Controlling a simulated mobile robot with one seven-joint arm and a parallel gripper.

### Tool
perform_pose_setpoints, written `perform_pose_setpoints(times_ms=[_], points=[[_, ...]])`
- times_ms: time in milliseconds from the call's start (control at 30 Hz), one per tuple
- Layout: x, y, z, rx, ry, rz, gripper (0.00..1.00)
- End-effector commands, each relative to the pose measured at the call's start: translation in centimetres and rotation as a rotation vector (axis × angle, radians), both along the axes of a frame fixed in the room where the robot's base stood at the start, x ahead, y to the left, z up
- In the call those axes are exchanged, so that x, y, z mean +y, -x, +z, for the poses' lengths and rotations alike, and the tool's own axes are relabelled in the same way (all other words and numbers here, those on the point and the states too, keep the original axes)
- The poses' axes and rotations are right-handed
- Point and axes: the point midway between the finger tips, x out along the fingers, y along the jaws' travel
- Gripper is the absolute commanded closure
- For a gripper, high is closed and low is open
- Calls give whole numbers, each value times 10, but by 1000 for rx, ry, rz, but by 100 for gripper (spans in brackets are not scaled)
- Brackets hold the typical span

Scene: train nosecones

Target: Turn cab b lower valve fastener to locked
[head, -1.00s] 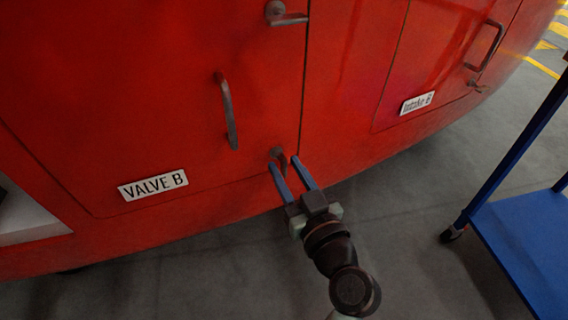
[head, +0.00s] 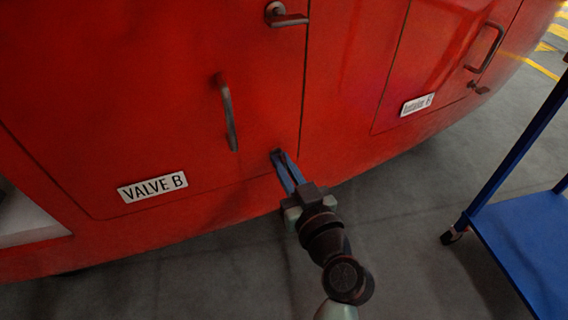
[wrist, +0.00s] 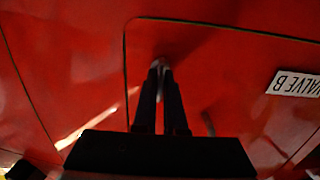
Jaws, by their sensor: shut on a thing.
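The red Valve B door (head: 150,90) fills the left of the head view and looks flush with the body. Its lower fastener (head: 276,153) is a small dark latch near the door's bottom right corner, mostly hidden by my fingers. My gripper (head: 282,157) is shut on this fastener, with its blue fingers close together. In the wrist view, my gripper (wrist: 160,68) reaches up to the fastener, whose light grey part (wrist: 163,82) shows between the dark fingers. How far its lever is turned cannot be told. The upper fastener (head: 286,17) has its lever pointing right.
A dark bar handle (head: 229,115) stands out from the door, left of my gripper. The VALVE B label (head: 153,187) is lower left. A blue cart (head: 525,235) stands on the grey floor at right.

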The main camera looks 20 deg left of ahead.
Motion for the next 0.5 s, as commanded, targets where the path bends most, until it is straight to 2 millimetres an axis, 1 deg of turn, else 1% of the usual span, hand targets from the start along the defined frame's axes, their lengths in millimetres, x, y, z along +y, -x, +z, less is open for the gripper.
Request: perform_pose_setpoints(times_ms=[267,500], points=[[-1,0,0,25,-26,0,100],[-1,0,0,119,-121,-1,100]])
